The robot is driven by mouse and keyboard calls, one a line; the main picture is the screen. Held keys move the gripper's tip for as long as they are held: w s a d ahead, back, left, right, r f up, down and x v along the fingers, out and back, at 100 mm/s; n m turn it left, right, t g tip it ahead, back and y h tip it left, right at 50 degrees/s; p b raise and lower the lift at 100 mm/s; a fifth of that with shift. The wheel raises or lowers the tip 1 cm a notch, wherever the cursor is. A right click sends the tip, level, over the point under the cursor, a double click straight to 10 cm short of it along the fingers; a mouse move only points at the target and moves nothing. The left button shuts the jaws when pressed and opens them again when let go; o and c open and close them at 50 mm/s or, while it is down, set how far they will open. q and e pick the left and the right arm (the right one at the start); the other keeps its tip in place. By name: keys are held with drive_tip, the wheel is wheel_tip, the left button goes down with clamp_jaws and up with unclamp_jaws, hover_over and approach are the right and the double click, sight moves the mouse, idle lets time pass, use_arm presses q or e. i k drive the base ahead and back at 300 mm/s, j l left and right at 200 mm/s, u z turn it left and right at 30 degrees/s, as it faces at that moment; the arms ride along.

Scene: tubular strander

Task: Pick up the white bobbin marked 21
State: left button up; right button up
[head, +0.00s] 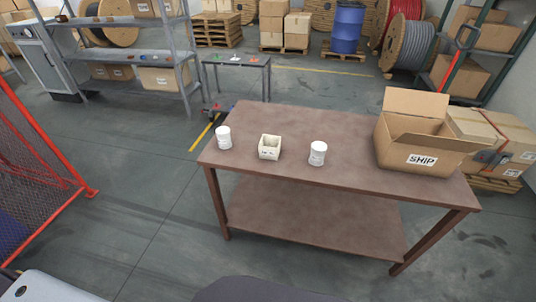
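Two white cylinders that look like bobbins stand upright on the brown table (350,186) in the head view. One white bobbin (223,138) is near the table's left end. The other white bobbin (317,153) is near the middle, left of the box marked SHIP. Their markings are too small to read, so I cannot tell which is 21. Neither of my grippers is in view.
An open cardboard box marked SHIP (420,159) stands at the table's right end. A red-framed mesh fence (45,150) is at left. Floor left of the table is clear.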

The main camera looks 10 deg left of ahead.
sight(319, 149)
drive_tip(key=i+j, duration=0.3)
drive_tip(key=j, duration=0.15)
drive_tip(key=i+j, duration=0.3)
drive_tip(key=j, duration=0.2)
